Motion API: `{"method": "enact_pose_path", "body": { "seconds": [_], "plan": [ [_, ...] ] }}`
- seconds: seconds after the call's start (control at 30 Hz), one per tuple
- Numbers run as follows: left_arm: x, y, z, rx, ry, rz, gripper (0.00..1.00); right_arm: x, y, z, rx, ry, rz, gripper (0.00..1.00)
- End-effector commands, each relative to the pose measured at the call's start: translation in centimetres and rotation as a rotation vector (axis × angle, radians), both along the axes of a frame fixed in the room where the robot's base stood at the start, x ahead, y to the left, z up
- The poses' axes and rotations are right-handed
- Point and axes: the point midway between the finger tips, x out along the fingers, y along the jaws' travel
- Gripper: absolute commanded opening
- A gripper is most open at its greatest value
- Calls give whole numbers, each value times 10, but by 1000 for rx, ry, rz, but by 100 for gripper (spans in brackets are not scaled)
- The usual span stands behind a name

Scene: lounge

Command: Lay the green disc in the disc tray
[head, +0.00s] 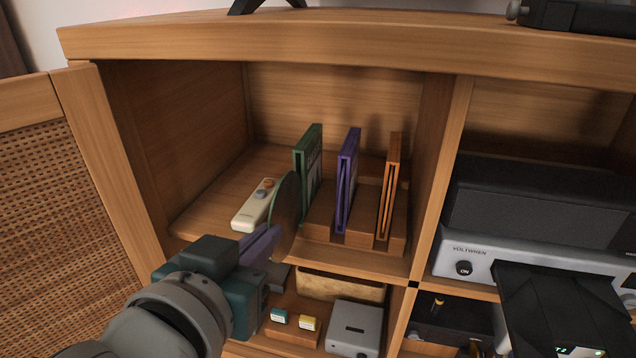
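The green disc (287,212) stands upright, nearly edge-on, in front of the upper left shelf. My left gripper (275,240) is at its lower left edge and appears shut on it; the exact grip is partly hidden. A black flat piece (548,300), which looks like the disc tray drawn out, juts from the front of the silver player (475,252) at the right. The part of it that shows looks empty, and its near end runs towards the bottom edge. My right gripper is not in view.
Green (308,165), purple (347,180) and orange (390,185) cases stand in a wooden rack (322,222) close to the disc. A cream remote (250,208) lies left. A wooden divider (440,190) separates this shelf from the player. Small boxes (355,325) sit below.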

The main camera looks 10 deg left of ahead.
Motion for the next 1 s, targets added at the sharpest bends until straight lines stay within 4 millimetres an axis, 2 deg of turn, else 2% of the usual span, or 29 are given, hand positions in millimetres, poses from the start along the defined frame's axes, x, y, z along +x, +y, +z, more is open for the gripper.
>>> {"method": "enact_pose_path", "body": {
  "seconds": [1.0],
  "plan": [
    [-29,1,0,1,0,1,0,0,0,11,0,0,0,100]
  ]
}}
